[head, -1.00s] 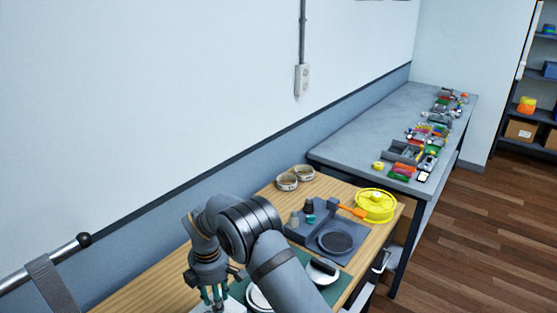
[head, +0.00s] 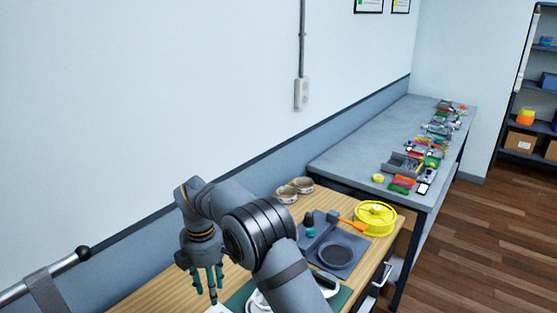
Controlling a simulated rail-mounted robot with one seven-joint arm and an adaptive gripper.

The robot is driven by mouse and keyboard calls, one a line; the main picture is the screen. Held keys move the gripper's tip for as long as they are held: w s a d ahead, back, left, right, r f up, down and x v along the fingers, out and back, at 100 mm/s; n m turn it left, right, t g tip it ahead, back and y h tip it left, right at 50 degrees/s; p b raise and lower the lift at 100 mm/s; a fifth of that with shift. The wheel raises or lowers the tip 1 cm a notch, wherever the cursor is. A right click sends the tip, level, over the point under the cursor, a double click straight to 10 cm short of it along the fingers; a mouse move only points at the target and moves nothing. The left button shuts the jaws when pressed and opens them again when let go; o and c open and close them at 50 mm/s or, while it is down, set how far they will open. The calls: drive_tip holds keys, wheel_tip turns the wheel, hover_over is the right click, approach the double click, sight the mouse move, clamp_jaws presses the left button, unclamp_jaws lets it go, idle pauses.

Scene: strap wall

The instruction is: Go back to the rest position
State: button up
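My gripper (head: 208,284) hangs from my grey arm at the lower middle of the head view, fingers pointing down. Its teal-tipped fingers are apart, with nothing visible between them. It is above the left part of the wooden table (head: 150,293). The exact height above the table is hard to tell. A grey strap (head: 48,290) hangs over a metal bar (head: 40,278) with a black end knob at the lower left, apart from my gripper.
A yellow round container (head: 376,217), an orange-handled tool (head: 348,221), a grey tray with a dark disc (head: 335,256) and two rings (head: 294,189) occupy the wooden table's right part. My arm hides some white items. A cluttered grey bench (head: 350,158) stands behind.

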wheel_tip(320, 180, down, 11)
drive_tip(key=shift+f, duration=0.1)
drive_tip(key=shift+m, duration=0.9)
drive_tip(key=m, duration=0.4)
drive_tip(key=shift+d, duration=0.1)
drive_tip(key=m, duration=0.6)
drive_tip(key=shift+s+d, duration=0.1)
drive_tip(key=shift+d, duration=0.05)
